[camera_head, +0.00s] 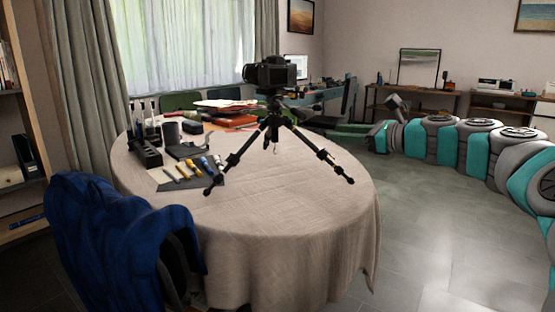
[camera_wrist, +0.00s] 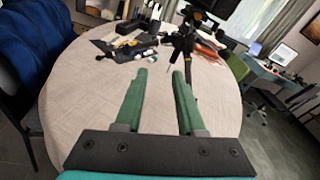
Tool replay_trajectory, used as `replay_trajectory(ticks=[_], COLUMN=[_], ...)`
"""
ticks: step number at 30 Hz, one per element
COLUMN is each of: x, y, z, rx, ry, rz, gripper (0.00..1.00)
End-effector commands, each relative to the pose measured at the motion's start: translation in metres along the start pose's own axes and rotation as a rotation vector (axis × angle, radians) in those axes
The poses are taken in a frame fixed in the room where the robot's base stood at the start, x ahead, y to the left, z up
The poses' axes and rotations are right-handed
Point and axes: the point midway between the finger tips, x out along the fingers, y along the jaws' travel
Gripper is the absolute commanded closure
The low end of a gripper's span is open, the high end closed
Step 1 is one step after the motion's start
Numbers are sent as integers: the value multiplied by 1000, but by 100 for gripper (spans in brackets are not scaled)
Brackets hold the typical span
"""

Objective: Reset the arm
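My arm reaches in from the right in the head view, clear of the round table (camera_head: 300,235). My gripper (camera_head: 340,130) is at the arm's far end, right of the table. In the wrist view my gripper (camera_wrist: 162,75) has its two green fingers apart with only tablecloth between them. A black camera on a tripod (camera_head: 272,78) stands upright on the table; the tripod also shows in the wrist view (camera_wrist: 185,45), beyond the fingers. The gripper holds nothing.
Tools on a dark cloth (camera_head: 190,172), a black holder (camera_head: 146,150) and red folders (camera_head: 232,120) lie on the table's left and back. A blue jacket on a chair (camera_head: 110,240) is at the front left. Floor right of the table (camera_head: 430,220) is clear.

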Motion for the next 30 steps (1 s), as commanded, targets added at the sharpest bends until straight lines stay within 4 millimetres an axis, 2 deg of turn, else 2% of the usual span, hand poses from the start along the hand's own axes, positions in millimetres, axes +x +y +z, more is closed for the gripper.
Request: replay_trajectory(ticks=[8, 11, 14, 15, 17, 18, 21, 24, 26, 30], x=[15, 18, 15, 11, 2, -8, -38, -78, -106, -178], y=[78, 119, 171, 196, 232, 257, 309, 350, 371, 406], z=[-3, -10, -24, -33, -50, -63, -99, -138, -161, -208], rx=[-225, -345, -510, -589, -714, -795, -986, -1154, -1242, -1387], ry=[84, 127, 180, 206, 244, 267, 321, 364, 383, 402], rz=[156, 243, 360, 423, 521, 592, 778, 971, 1091, 1370], gripper=[62, 62, 62, 62, 62, 62, 62, 62, 62, 62])
